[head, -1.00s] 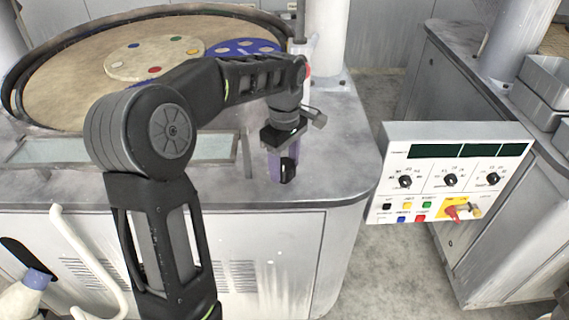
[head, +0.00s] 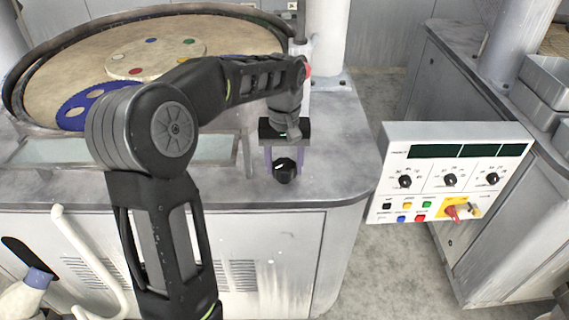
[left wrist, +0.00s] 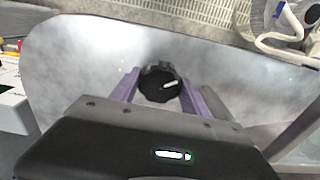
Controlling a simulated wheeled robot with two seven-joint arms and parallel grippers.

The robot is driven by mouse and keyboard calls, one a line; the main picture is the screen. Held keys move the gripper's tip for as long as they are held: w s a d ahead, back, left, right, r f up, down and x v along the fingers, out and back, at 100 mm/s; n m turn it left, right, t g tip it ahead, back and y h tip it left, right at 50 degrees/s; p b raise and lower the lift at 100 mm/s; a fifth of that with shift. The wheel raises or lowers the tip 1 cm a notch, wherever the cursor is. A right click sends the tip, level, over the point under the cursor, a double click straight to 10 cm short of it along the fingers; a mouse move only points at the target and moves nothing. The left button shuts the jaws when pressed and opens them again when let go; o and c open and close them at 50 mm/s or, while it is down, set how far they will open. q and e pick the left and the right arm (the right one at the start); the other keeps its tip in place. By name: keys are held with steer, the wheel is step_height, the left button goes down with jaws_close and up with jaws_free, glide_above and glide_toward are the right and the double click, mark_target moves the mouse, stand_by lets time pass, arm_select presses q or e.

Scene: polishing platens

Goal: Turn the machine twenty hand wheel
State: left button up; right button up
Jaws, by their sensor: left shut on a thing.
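The hand wheel is a small black knob (head: 285,172) with a white mark, on the front part of the grey machine top. It also shows in the left wrist view (left wrist: 159,83). My left gripper (head: 284,160) points down over it, with its purple fingers on either side of the knob. In the left wrist view the fingers (left wrist: 158,88) are closed against the knob's sides, and the white mark points to the right. My right gripper is not in view.
A round polishing platen (head: 110,42) with a coloured-dot disc (head: 157,57) and a blue toothed disc (head: 84,108) lies behind my arm. A control panel (head: 450,175) stands to the right. A white pillar (head: 325,45) stands behind the gripper.

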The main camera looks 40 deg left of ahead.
mark_target(284, 164)
arm_select(q)
steer(key=m, duration=0.6)
steer(key=shift+m, duration=0.3)
stand_by(0.4)
steer(key=o, duration=1.4)
steer(key=shift+c, duration=0.2)
steer(key=shift+r, duration=0.1)
step_height(284, 164, up, 8)
steer(key=shift+f, duration=0.15)
